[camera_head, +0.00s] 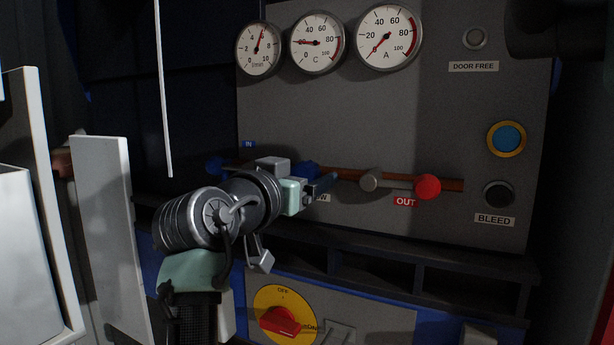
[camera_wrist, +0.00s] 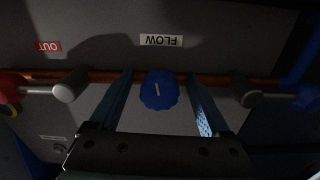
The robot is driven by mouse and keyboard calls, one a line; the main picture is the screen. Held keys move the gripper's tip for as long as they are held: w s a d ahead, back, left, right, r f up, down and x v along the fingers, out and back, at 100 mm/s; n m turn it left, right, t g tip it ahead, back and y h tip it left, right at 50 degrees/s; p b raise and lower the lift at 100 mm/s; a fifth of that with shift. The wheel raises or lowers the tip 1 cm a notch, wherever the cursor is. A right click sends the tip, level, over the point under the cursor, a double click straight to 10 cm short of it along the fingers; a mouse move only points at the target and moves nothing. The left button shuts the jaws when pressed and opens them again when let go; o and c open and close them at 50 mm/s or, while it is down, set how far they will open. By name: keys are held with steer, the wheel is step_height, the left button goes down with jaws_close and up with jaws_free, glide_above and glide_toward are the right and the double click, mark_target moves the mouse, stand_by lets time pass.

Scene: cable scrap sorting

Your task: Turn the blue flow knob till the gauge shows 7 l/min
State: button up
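The blue flow knob (camera_wrist: 159,90) sits on the panel below the FLOW label (camera_wrist: 161,40) in the wrist view, with a pale mark on its face running nearly up and down. My gripper (camera_wrist: 160,78) is open, with one blue finger on each side of the knob and a visible gap on both sides. In the head view my gripper (camera_head: 322,184) is at the panel and partly hides the knob and its label. The l/min gauge (camera_head: 258,49) is at the upper left of the panel; its red needle points up and slightly right, near the 6.
A copper pipe (camera_head: 346,174) runs across the panel, with a red OUT knob (camera_head: 428,186) to the right. The C gauge (camera_head: 317,42) and A gauge (camera_head: 387,38) are above. A dark ledge (camera_head: 400,262) and a red rotary switch (camera_head: 281,321) are below. A white panel (camera_head: 108,225) stands left.

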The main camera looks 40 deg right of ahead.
steer(key=shift+a, duration=0.1)
steer(key=b+v, duration=0.2)
steer(key=v, duration=1)
steer(key=shift+s+a, duration=0.25)
steer(key=shift+a, duration=0.1)
steer(key=a+r+n+t+y+p, duration=0.6)
steer(key=a+r+n+t+p, duration=0.2)
steer(key=a+r+t, duration=0.6)
steer(key=s+a+r+n+t+y+p, duration=0.3)
steer(key=s+a+r+n+t+y, duration=0.3)
steer(key=s+a+y, duration=0.3)
steer(key=shift+s+a+r+t+y+p, duration=0.2)
steer(key=shift+a+r+t+y+p, duration=0.15)
steer(key=shift+a+r+y, duration=0.35)
steer(key=shift+d, duration=0.15)
